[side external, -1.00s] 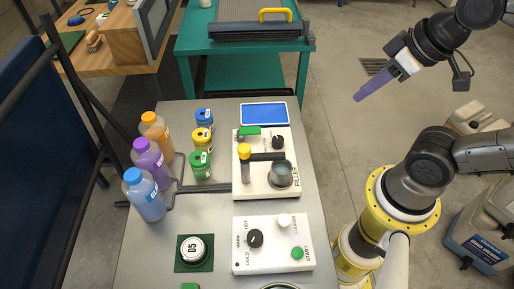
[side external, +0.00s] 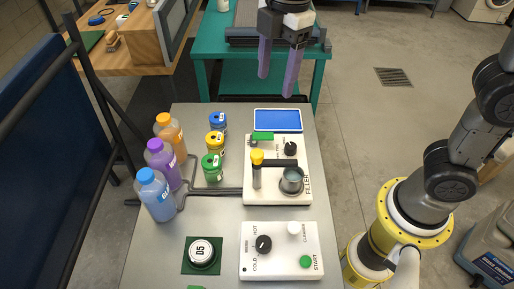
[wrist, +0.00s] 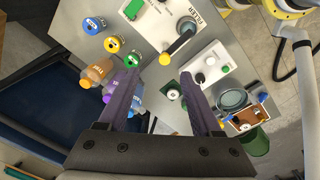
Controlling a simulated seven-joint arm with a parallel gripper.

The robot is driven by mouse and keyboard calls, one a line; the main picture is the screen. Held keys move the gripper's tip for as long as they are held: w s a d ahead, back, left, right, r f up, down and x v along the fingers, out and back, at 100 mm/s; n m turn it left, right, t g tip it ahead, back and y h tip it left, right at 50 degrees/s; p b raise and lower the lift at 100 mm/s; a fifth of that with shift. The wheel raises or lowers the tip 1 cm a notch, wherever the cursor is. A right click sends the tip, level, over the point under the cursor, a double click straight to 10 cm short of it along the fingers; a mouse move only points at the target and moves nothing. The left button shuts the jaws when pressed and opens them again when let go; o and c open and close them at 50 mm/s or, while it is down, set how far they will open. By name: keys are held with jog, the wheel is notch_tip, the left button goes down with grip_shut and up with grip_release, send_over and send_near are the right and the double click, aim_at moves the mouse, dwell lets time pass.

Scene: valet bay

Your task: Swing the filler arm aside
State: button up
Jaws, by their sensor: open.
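The filler station is a white box (side external: 262,196) on the grey bench, marked FILLER. Its dark filler arm (side external: 276,163) lies across the box from a post with a yellow knob (side external: 257,157) to the grey metal cup (side external: 291,181). In the wrist view, the filler arm (wrist: 183,40) and yellow knob (wrist: 165,59) show beyond my fingertips. My gripper (side external: 275,86), with purple fingers, is open and empty, pointing down. It appears high above the bench's far end, apart from the filler arm. In the wrist view, my gripper (wrist: 159,74) has nothing between its fingers.
Bottles with orange (side external: 172,138), purple (side external: 163,165) and blue (side external: 155,195) contents stand left. Blue-, yellow- and green-lidded jars (side external: 212,168) stand between them and the box. A white control panel (side external: 281,252) and 05 disc (side external: 202,252) are nearer. A blue-screened tablet (side external: 278,120) lies behind.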

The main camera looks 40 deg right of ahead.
jog(key=n+g, duration=0.1)
send_over(257, 153)
notch_tip(257, 153, down, 4)
jog(key=r, duration=0.1)
notch_tip(257, 153, down, 14)
jog(key=shift+f, duration=0.1)
grip_shut()
dwell(0.3)
dwell(1.1)
